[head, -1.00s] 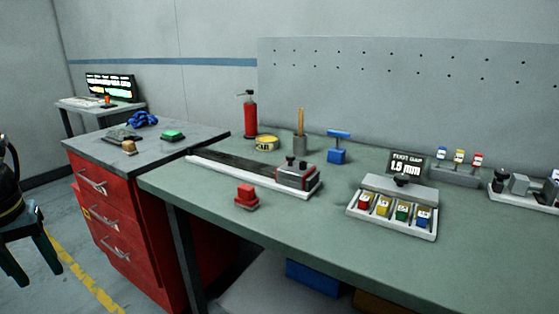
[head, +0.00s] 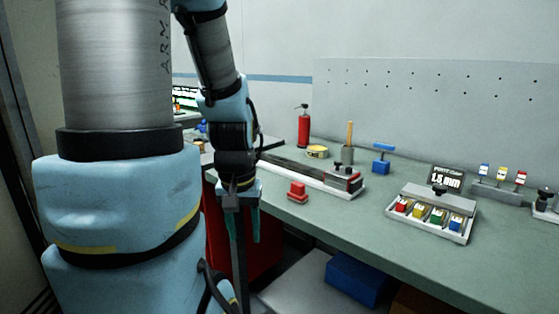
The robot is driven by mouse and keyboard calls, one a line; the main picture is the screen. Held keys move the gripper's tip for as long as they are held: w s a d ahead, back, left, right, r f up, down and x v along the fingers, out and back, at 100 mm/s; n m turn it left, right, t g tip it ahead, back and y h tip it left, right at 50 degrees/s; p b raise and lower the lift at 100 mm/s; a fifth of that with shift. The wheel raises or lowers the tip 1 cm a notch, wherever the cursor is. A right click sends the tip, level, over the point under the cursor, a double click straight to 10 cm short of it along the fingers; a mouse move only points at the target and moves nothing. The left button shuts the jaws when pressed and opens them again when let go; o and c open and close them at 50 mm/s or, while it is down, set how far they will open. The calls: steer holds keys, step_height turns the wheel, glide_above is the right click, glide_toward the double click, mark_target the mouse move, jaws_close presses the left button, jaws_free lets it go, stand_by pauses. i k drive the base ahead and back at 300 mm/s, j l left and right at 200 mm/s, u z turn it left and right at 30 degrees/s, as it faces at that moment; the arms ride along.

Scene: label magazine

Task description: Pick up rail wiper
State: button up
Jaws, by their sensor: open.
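No thing in view is labelled as the rail wiper, and I cannot tell for certain which one it is. A small red block with a raised grip (head: 298,191) stands on the green bench, in front of the long rail (head: 300,177). A blue block with a T-shaped handle (head: 382,158) stands farther back on the bench. My gripper (head: 244,238) hangs pointing down at the bench's left front edge, left of the red block and apart from it. Its two teal fingers are open with nothing between them.
A tray (head: 433,225) of coloured blocks stands to the right, by a small display (head: 447,179). A red extinguisher-like bottle (head: 304,128), yellow tin (head: 317,152) and cup (head: 347,155) stand behind. My arm hides the left side.

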mark_target(297, 194)
steer(key=l+u, duration=0.65)
steer(key=u, duration=0.15)
steer(key=k+l+u, duration=0.15)
steer(key=l+u, duration=0.25)
steer(key=j, duration=0.1)
